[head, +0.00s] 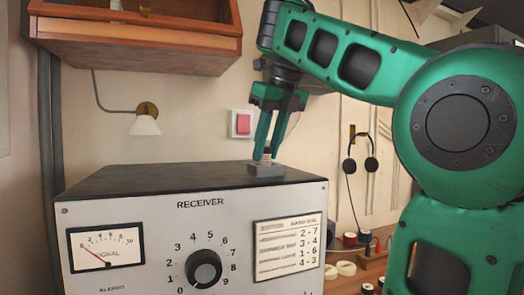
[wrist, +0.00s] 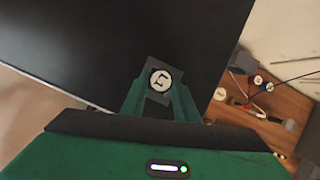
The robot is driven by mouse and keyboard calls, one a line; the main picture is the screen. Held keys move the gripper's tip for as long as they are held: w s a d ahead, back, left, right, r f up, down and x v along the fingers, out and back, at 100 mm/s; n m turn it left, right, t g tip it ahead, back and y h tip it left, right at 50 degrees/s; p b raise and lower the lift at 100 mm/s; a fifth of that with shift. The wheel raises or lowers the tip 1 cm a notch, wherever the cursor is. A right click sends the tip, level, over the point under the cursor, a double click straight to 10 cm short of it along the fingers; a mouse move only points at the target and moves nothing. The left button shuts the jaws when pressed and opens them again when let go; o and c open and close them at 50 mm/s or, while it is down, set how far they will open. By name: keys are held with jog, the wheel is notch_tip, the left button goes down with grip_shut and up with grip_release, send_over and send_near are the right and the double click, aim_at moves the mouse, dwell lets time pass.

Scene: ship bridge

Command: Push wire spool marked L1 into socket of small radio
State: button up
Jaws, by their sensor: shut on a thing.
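My gripper (head: 278,148) points down over the right part of the top of the receiver (head: 196,204), a large box with a white front and black top. Its fingers are shut on the wire spool (wrist: 160,79), whose round white end with dark marking faces the wrist camera. The marking looks like L1. In the head view the spool (head: 266,157) shows between the fingertips, right above a small grey block (head: 265,170) on the receiver's top, which looks like the socket. The spool's lower end meets or enters the block; I cannot tell how deep it sits.
A wooden shelf (head: 137,45) hangs above left. A red switch (head: 241,124) and headphones (head: 360,150) are on the back wall. A wooden desk (head: 345,284) at right holds several other spools and rings. The receiver's black top (wrist: 90,45) is otherwise clear.

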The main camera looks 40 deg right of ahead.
jog(key=o, duration=1.1)
jog(key=shift+o, duration=0.2)
jog(key=v, duration=1)
jog(key=shift+r, duration=0.3)
jog(key=shift+s, duration=0.15)
